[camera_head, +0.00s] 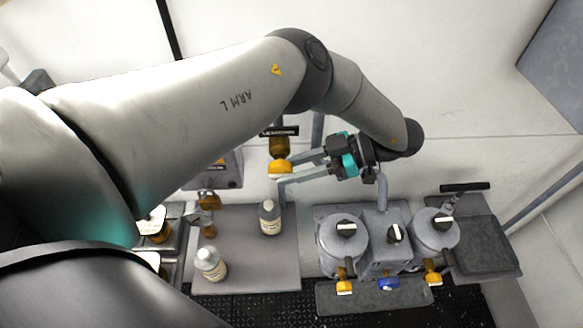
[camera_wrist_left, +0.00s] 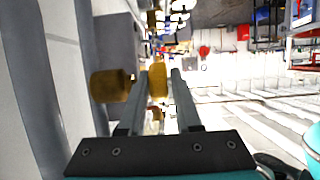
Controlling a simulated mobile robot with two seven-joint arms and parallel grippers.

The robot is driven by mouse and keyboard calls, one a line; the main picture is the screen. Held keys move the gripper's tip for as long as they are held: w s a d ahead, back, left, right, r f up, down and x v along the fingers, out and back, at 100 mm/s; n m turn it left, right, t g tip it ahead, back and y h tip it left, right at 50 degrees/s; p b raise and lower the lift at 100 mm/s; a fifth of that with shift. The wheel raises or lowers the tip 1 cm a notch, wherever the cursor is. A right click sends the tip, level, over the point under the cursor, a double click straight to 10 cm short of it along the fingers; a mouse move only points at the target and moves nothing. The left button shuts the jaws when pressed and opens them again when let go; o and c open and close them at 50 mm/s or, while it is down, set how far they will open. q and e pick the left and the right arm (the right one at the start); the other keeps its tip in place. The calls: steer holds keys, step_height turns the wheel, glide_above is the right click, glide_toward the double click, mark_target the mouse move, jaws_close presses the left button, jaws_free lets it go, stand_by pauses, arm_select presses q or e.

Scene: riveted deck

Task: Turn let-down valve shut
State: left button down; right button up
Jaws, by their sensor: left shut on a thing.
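The let-down valve is on the back wall, with a brown body (camera_head: 279,146) under a dark label plate (camera_head: 279,131) and a yellow handle (camera_head: 280,167) at its front. My left gripper (camera_head: 284,175) reaches it from the right and is shut on the handle. In the left wrist view the yellow handle (camera_wrist_left: 157,80) sits between the two grey fingers, with the brown body (camera_wrist_left: 109,86) to the left of them. The handle's exact turn angle is hard to tell. My right gripper is not in view.
Below the valve, two bottles (camera_head: 270,218) (camera_head: 211,264) stand on a grey shelf (camera_head: 245,280). Grey round units (camera_head: 343,245) with black knobs and yellow taps stand at the lower right. Another brown valve (camera_head: 208,200) is at the lower left. The wall to the right is clear.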

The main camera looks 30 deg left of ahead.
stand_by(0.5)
arm_select(q)
steer(key=c, duration=0.6)
jaws_free()
